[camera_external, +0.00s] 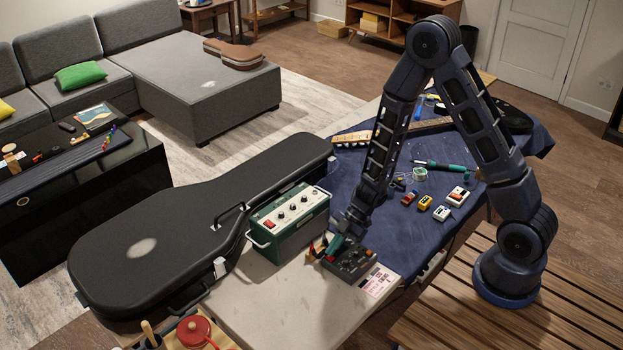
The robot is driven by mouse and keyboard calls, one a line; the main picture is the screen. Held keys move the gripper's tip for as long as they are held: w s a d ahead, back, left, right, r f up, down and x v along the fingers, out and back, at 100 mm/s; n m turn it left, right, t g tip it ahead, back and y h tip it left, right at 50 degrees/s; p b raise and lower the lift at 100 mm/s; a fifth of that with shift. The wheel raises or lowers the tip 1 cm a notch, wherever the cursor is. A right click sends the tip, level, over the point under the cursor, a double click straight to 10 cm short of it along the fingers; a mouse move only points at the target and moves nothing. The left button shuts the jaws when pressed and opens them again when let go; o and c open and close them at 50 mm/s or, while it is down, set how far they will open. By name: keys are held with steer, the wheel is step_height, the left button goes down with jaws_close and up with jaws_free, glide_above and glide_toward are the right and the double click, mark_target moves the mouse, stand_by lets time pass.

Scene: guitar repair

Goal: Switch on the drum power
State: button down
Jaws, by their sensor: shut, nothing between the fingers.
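A dark grey box with small knobs and buttons (350,264), which looks like the drum machine, sits on the pale worktop at the front edge of the blue cloth. My gripper (336,247) points down at its left rear part, shut and with nothing held. The fingertips are small here and partly blend with a green and red patch, so I cannot tell whether they touch the box. The power switch cannot be made out.
A green amplifier (290,222) stands close to the left of my gripper. A black guitar case (190,230) lies beyond it. Small coloured pedals (425,202) and a green-handled tool (445,166) lie on the blue cloth. A pink-and-white card (378,281) lies beside the box.

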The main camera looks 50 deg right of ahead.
steer(key=shift+f, duration=0.1)
steer(key=shift+w+f, duration=0.1)
steer(key=shift+s+g, duration=0.25)
steer(key=shift+g, duration=0.05)
steer(key=shift+s, duration=0.65)
steer(key=shift+r, duration=0.2)
steer(key=shift+r, duration=0.65)
steer(key=r, duration=0.3)
steer(key=shift+s+d, duration=0.3)
steer(key=shift+d, duration=0.05)
steer(key=v, duration=0.9)
steer(key=shift+s, duration=0.25)
